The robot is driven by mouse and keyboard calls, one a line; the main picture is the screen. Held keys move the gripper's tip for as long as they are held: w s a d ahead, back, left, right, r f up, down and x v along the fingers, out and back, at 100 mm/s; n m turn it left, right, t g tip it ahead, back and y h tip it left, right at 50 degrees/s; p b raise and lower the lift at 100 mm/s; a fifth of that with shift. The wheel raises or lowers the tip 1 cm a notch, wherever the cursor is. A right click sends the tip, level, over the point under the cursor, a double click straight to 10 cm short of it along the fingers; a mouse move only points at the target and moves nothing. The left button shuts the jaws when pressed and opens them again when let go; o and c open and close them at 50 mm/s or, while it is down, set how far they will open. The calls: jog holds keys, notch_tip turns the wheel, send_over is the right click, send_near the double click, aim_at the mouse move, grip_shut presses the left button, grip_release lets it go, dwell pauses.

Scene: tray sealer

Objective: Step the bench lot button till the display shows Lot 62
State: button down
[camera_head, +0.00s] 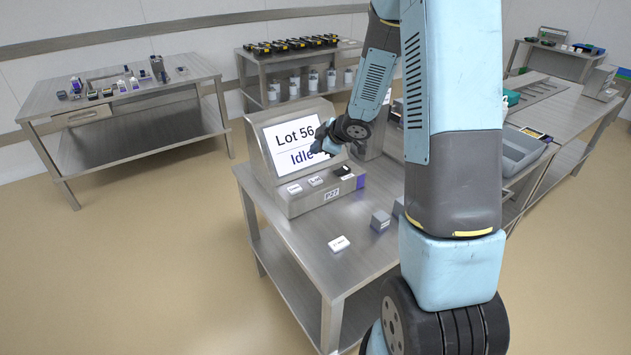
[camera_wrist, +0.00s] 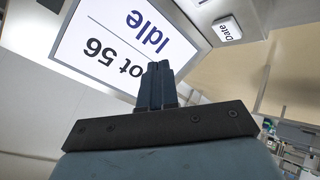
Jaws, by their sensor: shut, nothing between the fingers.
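The display (camera_head: 285,135) on the bench console reads "Lot 56" and "Idle". It also shows upside down in the wrist view (camera_wrist: 85,40). On the console ledge below it are two white buttons, a left one (camera_head: 294,188) and a second one (camera_head: 315,181); their print is too small to read surely in the head view. A white button marked "Date" (camera_wrist: 227,30) shows in the wrist view. My gripper (camera_head: 322,140) is shut and empty, in front of the display's right part, above the ledge. Its closed fingertips (camera_wrist: 158,66) overlap the display's edge in the wrist view.
The console (camera_head: 310,204) stands on a steel bench (camera_head: 350,262). A dark item (camera_head: 343,171) is at the ledge's right end. A white labelled block (camera_head: 339,243) and a grey block (camera_head: 380,220) lie on the bench in front. Open floor (camera_head: 170,270) lies to the left.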

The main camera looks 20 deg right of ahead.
aim_at(317, 181)
jog(key=shift+f, duration=4.4)
jog(key=shift+f, duration=0.15)
jog(key=shift+f, duration=0.2)
jog(key=shift+f, duration=0.5)
jog(key=shift+r, duration=0.95)
jog(key=shift+r, duration=0.1)
jog(key=shift+r, duration=2.4)
